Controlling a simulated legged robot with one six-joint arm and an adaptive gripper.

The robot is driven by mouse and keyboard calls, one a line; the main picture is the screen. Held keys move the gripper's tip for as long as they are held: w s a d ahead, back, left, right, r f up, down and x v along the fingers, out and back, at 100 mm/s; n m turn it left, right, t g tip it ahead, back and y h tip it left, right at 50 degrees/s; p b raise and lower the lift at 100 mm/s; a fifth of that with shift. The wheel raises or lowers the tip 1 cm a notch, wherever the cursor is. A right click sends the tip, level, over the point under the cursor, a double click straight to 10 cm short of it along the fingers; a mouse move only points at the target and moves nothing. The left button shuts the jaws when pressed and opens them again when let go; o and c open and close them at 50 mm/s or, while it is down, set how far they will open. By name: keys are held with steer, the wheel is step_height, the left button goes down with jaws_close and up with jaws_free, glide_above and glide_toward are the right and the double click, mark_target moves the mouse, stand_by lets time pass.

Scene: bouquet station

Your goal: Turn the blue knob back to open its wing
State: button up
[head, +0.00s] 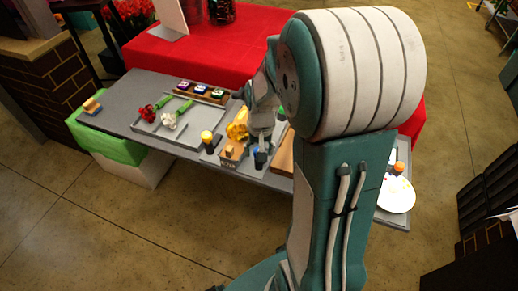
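My arm reaches over the grey table (150,88) in the head view and hides much of its right part. My gripper (261,158) is small and points down near the table's front edge, just right of a wooden block (232,153) and a yellow flower-like thing (238,130). I cannot tell whether its fingers are open or shut, or whether it touches anything. No knob with a wing can be made out for certain. A wooden rack (201,95) at the back holds small purple, blue and green-marked pieces, too small to identify.
A grey tray (155,128) holds a red flower (147,112) and a white flower (169,120). A yellow-topped dark bottle (207,141) stands left of my gripper. A white palette (398,195) lies at the right. A red-covered table (215,52) stands behind.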

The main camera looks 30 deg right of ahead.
steer(key=shift+w+r, duration=0.1)
steer(key=shift+r, duration=0.05)
step_height(320, 180, up, 12)
steer(key=shift+d, duration=0.2)
stand_by(0.5)
